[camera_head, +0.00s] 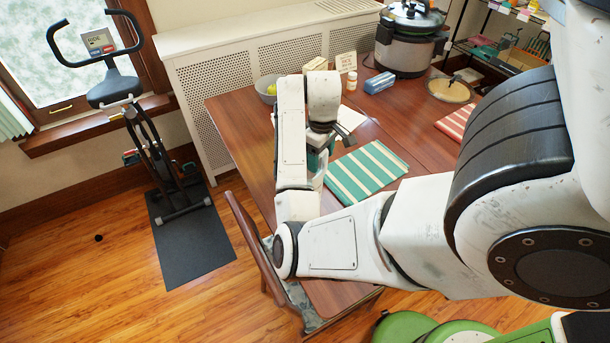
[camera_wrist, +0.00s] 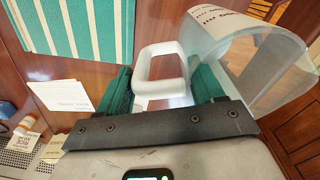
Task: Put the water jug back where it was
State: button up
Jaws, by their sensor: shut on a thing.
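The water jug (camera_wrist: 262,62) is a clear, frosted vessel with a white handle (camera_wrist: 158,52) and some printed text. It fills the upper right of the wrist view and looks tilted there. My gripper (camera_wrist: 163,88) is shut on the handle, with a green pad on each side of it. In the head view my gripper (camera_head: 318,160) is at the near left part of the wooden table (camera_head: 240,125), beside the green striped mat (camera_head: 362,174). There my arm hides most of the jug. I cannot tell whether the jug touches the table.
A grey bowl (camera_head: 266,90) with yellow-green fruit, a small bottle (camera_head: 351,81), a blue box (camera_head: 379,83) and a large cooker (camera_head: 408,42) stand toward the back. A chair (camera_head: 257,255) is at the near left edge. An exercise bike (camera_head: 150,140) stands left.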

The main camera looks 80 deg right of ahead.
jog(key=w+d+f+p, duration=0.2)
jog(key=w+f, duration=0.2)
jog(key=f, duration=0.5)
jog(key=shift+w, duration=0.2)
jog(key=shift+f, duration=0.1)
jog(key=o, duration=1.7)
notch_tip(320, 180, up, 12)
jog(key=shift+a+r+b, duration=0.1)
jog(key=shift+r+b, duration=0.1)
jog(key=shift+b, duration=0.6)
